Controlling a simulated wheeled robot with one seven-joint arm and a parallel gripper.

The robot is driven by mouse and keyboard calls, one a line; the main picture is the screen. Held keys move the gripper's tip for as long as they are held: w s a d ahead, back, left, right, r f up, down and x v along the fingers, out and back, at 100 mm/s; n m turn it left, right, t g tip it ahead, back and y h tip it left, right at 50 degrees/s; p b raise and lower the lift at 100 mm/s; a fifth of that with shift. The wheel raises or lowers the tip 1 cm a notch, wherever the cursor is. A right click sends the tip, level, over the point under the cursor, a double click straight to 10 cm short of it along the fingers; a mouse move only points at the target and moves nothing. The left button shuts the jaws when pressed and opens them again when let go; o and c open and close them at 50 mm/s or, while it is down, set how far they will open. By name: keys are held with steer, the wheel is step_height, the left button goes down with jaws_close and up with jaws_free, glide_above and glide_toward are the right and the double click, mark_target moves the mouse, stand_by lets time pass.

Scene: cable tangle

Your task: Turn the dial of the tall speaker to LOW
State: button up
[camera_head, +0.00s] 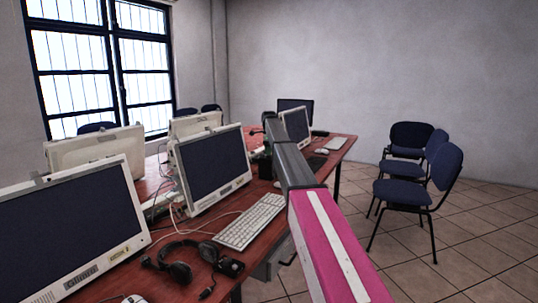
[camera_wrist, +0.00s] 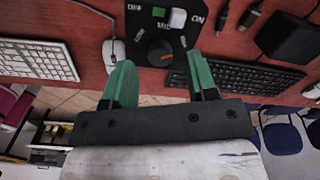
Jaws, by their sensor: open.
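In the wrist view, the black control panel of a speaker (camera_wrist: 150,20) lies ahead of my gripper (camera_wrist: 160,62), with OFF and ON labels, a MID label and a white and green switch. Its round black dial (camera_wrist: 158,48) has a small orange mark on its near right side. My gripper's two green fingers are open, one on each side of the dial; I cannot tell whether they touch it. In the head view, my arm hides much of that part of the table.
In the wrist view, a white mouse (camera_wrist: 113,52) and white keyboard (camera_wrist: 38,58) lie left; a black keyboard (camera_wrist: 245,77) lies close right, with a black box (camera_wrist: 291,38) beyond. In the head view, monitors (camera_head: 208,165) and a headset (camera_head: 180,266) crowd the table; chairs (camera_head: 405,190) stand right.

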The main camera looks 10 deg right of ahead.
step_height(320, 180, down, 2)
steer(key=shift+f, duration=0.1)
steer(key=c, duration=0.9)
steer(key=shift+c, duration=0.2)
